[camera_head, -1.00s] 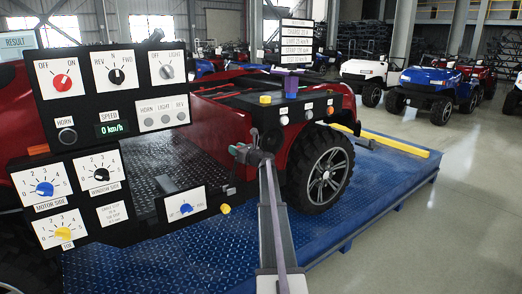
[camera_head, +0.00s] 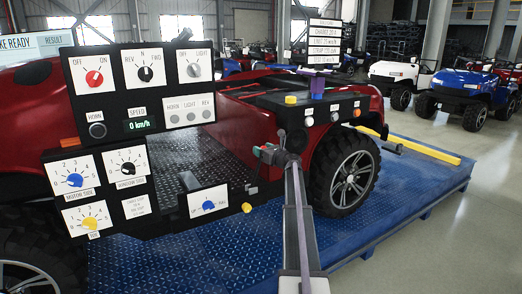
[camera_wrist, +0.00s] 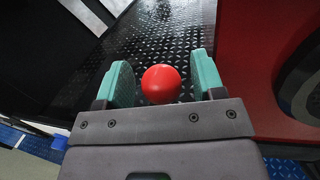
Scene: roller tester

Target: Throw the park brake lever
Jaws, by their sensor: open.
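In the wrist view, a round red knob (camera_wrist: 161,84), apparently the park brake lever's top, shows between the two teal fingers of my gripper (camera_wrist: 160,82). The fingers are spread, with a gap visible on each side of the knob. Its shaft is hidden below the knob. In the head view, my gripper (camera_head: 264,152) is over the red cart's floor, just right of the control panels. The lever cannot be clearly told apart from the gripper there.
A black control panel (camera_head: 150,92) with several dials stands to the left, and a lower panel with a blue knob (camera_head: 208,205) is close to my arm. A cart wheel (camera_head: 345,176) is right of the gripper. The blue platform (camera_head: 420,200) lies beneath.

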